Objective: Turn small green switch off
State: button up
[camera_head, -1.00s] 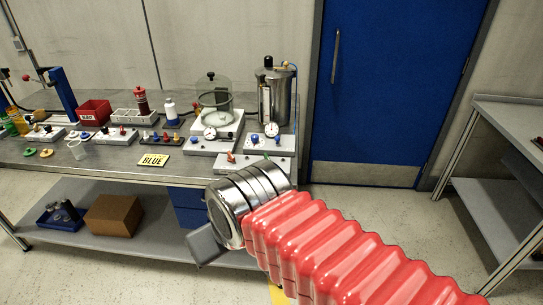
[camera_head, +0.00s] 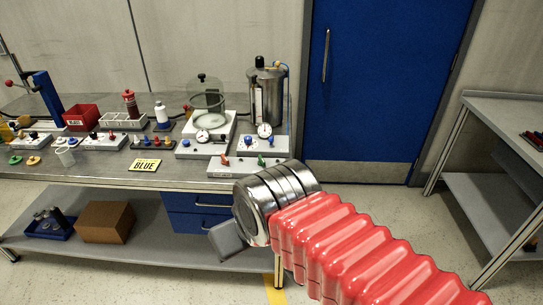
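A small green switch (camera_head: 261,160) stands up on a low white panel at the front right of the steel bench. A red switch (camera_head: 225,159) is on the same panel to its left. My arm, with a red ribbed sleeve and a shiny steel wrist, reaches in from the lower right. The wrist is just below and in front of the panel in the picture and hides its right front part. Only a grey piece of my gripper (camera_head: 226,239) shows, at the lower left of the wrist. The fingertips are hidden, and I see nothing held.
Behind the panel stand a steel tank (camera_head: 266,95) and a glass bell jar (camera_head: 208,100). A cardboard box (camera_head: 106,221) is on the lower shelf. Another table (camera_head: 500,120) stands at the right, with open floor between.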

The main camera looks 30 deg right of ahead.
aim_at(261, 162)
jog(key=u, duration=0.05)
jog(key=i, duration=1)
jog(key=z, duration=0.05)
